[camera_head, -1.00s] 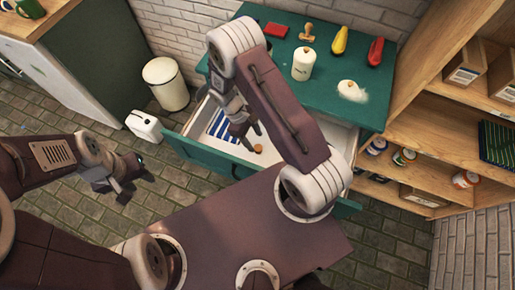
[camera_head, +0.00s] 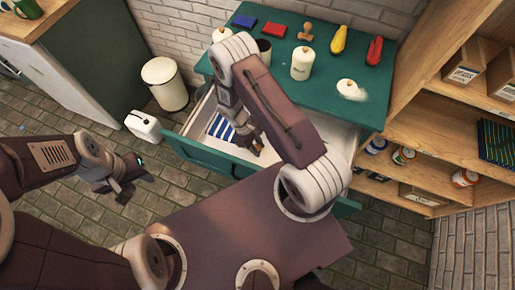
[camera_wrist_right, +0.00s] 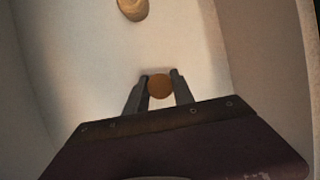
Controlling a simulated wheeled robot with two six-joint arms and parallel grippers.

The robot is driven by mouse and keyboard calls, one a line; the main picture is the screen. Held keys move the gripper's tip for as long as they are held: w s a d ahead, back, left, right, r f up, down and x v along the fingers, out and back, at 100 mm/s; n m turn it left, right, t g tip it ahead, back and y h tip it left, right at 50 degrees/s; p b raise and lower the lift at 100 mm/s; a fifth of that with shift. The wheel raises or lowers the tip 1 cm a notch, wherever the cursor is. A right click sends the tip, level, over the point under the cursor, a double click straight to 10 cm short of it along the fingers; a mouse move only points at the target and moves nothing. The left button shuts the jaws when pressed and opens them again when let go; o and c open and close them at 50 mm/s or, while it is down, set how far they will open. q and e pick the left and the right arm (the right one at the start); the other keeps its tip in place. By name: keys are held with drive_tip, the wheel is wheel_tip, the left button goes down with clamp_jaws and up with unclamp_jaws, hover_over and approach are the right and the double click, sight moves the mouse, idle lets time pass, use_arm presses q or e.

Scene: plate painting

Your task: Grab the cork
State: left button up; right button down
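The cork (camera_wrist_right: 160,86) shows as a round brown disc in the right wrist view, inside the pale open drawer (camera_head: 318,129). My right gripper (camera_wrist_right: 160,74) reaches down into the drawer with one dark finger on each side of the cork. The fingers are close to its sides; I cannot tell if they press on it. In the head view this gripper (camera_head: 257,150) covers the spot where the cork lies. My left gripper (camera_head: 134,184) hangs over the floor left of the drawer, apart from any object; its finger gap is unclear.
A tan object (camera_wrist_right: 132,8) lies farther along in the drawer. A blue-and-white striped cloth (camera_head: 220,127) is at the drawer's left. The green tabletop (camera_head: 325,92) above holds candles, a stamp, and red and yellow items. A wooden shelf (camera_head: 430,140) stands at the right.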

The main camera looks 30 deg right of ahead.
sight(257, 147)
drive_tip(key=shift+r, duration=0.1)
wheel_tip(257, 147, up, 10)
drive_tip(key=shift+f+p, duration=0.1)
drive_tip(key=shift+p, duration=0.35)
